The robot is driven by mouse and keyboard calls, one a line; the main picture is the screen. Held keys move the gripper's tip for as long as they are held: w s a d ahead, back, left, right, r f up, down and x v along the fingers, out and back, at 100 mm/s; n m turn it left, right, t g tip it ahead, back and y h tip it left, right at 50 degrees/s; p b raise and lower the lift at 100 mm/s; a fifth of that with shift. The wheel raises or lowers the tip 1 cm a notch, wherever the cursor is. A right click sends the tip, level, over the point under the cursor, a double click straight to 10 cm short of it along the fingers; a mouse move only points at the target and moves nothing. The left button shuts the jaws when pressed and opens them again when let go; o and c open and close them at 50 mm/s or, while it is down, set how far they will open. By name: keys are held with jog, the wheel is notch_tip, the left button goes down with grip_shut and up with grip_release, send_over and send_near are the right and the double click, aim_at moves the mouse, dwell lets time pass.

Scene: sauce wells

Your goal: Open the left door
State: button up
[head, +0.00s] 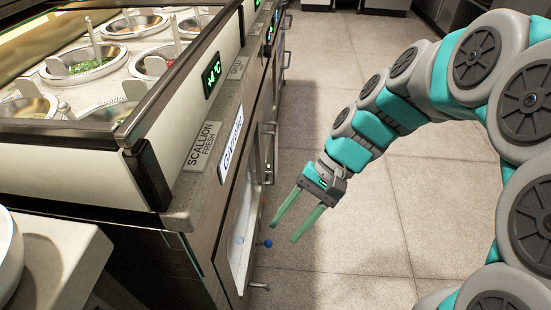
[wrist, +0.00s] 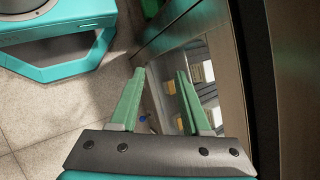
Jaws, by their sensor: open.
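The near door (head: 246,190) of the steel counter has a pale, shiny window panel and looks shut in the head view. I take it as the left door. A short metal handle (head: 259,286) sticks out near its lower near edge. My gripper (head: 284,231) is open and empty, its two green fingers pointing down beside the door front, apart from the handle. In the wrist view, my gripper (wrist: 160,72) has its fingers spread in front of a reflective panel (wrist: 203,72). I cannot tell from this view whether a finger touches the panel.
A small blue ball (head: 268,243) shows near the door. The counter (head: 196,205) holds sauce wells (head: 84,62) on top. More handles (head: 268,131) are farther along its front. The tiled floor (head: 350,240) to the right is clear. A white bowl (head: 8,250) stands at the left.

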jog(key=w+a+f+m+y+b, duration=0.35)
jog(key=w+a, duration=0.25)
jog(key=w, duration=0.4)
jog(key=m+t+y, duration=0.1)
jog(key=m+y, duration=0.3)
jog(key=y, duration=0.1)
send_near(246, 174)
jog(key=x, duration=0.4)
jog(key=shift+w+a+f, duration=0.2)
jog(key=shift+f, duration=0.05)
jog(key=w+d+f+m+t+y, duration=0.1)
jog(key=w+d+f+m+t, duration=0.35)
jog(key=w+f, duration=0.3)
jog(key=w+d+f+m+t+y, duration=0.25)
jog(key=w+d+f+m, duration=0.2)
jog(key=w+f, duration=0.35)
jog(key=w+b+x, duration=0.1)
jog(key=x, duration=0.7)
jog(key=shift+m+h, duration=0.35)
jog(key=shift+h, duration=0.05)
jog(key=shift+w+a, duration=0.1)
jog(key=shift+a, duration=0.05)
jog(key=shift+c, duration=0.2)
grip_shut()
